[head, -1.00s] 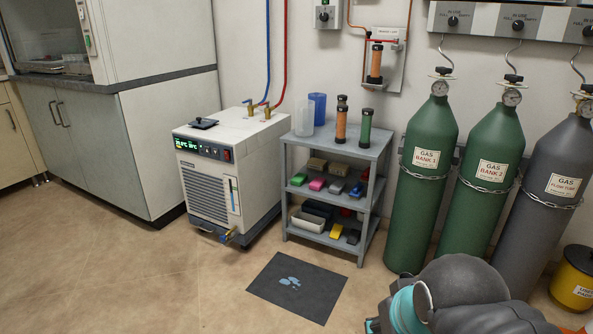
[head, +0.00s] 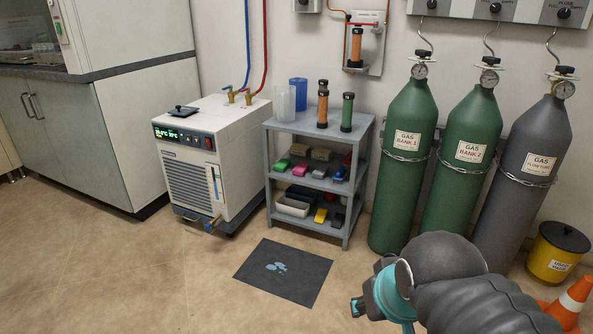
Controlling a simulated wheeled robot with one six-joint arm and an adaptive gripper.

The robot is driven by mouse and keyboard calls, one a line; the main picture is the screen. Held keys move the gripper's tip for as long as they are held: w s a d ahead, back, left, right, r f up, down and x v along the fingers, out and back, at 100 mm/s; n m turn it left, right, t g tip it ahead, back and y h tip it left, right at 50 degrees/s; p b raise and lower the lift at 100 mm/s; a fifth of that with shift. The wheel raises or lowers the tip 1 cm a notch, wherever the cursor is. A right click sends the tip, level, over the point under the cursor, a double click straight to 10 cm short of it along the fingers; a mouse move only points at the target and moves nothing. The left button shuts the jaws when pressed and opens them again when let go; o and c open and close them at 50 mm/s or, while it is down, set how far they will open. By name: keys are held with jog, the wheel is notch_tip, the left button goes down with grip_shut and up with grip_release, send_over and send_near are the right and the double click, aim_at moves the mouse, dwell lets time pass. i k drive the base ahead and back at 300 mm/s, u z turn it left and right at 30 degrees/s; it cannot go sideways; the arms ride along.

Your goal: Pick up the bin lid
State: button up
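A yellow bin (head: 551,258) stands on the floor at the far right, beside the grey gas cylinder. Its dark round lid (head: 564,237) sits on top, with a small knob in the middle. The bin's label is too small to read fully. My arm reaches in from the lower right, with a dark sleeve and a teal band. My gripper (head: 357,307) shows only in small part at the arm's left end, over the floor. It is well to the left of the bin and apart from it. Its fingers are too hidden to tell open from shut.
An orange and white cone (head: 568,308) stands close in front of the bin. Chained gas cylinders (head: 400,180) line the wall. A grey shelf rack (head: 320,130) and a white chiller (head: 205,165) stand left. A dark mat (head: 284,272) lies on open floor.

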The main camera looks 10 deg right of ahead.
aim_at(563, 236)
jog(key=z, duration=2.05)
jog(key=i, duration=2.7)
jog(key=u, duration=0.45)
